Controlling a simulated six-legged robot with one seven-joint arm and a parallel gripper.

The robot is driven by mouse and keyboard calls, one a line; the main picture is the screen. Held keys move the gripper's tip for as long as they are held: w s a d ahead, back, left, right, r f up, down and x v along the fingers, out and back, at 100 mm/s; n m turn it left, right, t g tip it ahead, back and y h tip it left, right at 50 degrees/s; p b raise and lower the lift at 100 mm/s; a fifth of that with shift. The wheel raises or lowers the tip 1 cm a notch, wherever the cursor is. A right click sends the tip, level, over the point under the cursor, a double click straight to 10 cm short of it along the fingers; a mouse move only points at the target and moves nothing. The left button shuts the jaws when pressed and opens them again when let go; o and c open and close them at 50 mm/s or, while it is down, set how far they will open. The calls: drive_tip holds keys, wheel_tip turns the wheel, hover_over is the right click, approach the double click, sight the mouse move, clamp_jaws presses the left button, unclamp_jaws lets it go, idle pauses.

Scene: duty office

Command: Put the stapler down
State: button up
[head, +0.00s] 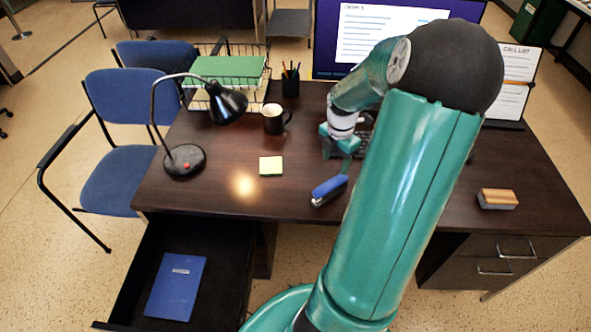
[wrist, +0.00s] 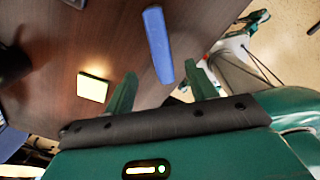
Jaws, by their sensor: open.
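The blue stapler (head: 329,190) lies on the dark desk (head: 225,185), close to its front edge, in the head view. In the wrist view the stapler (wrist: 157,45) shows as a long blue bar, its lower end near the space between my fingertips. My gripper (head: 346,168) is just behind the stapler in the head view, partly hidden by my arm. In the wrist view my gripper (wrist: 160,72) has its two green fingers spread apart with nothing clamped between them. I cannot tell whether a finger touches the stapler.
A yellow sticky pad (head: 271,166), a black lamp (head: 186,160), a mug (head: 274,120) and a pen cup (head: 290,85) stand left on the desk. A wood-topped eraser (head: 497,198) lies right. An open drawer (head: 232,285) holds a blue book (head: 176,286).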

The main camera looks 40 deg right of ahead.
drive_tip(key=w+a+r+m+t+h, duration=0.15)
drive_tip(key=a+r+m, duration=0.25)
drive_tip(key=a+r, duration=0.45)
drive_tip(key=w+a+r+m+h, duration=0.1)
drive_tip(key=w+a+r+m, duration=0.4)
drive_tip(key=a, duration=0.7)
drive_tip(key=s+a+r+m+t+y, duration=0.1)
drive_tip(key=s+a+r+m, duration=0.3)
drive_tip(key=a, duration=0.4)
drive_tip(key=s+a+r+m+t+y, duration=0.1)
drive_tip(key=s+a+r+m+t, duration=0.2)
drive_tip(key=a, duration=0.5)
drive_tip(key=shift+s+a+r+m, duration=0.15)
drive_tip(key=shift+s+r+m, duration=0.35)
drive_tip(key=shift+s, duration=0.7)
drive_tip(key=shift+a+f+y, duration=0.15)
drive_tip(key=shift+y, duration=0.1)
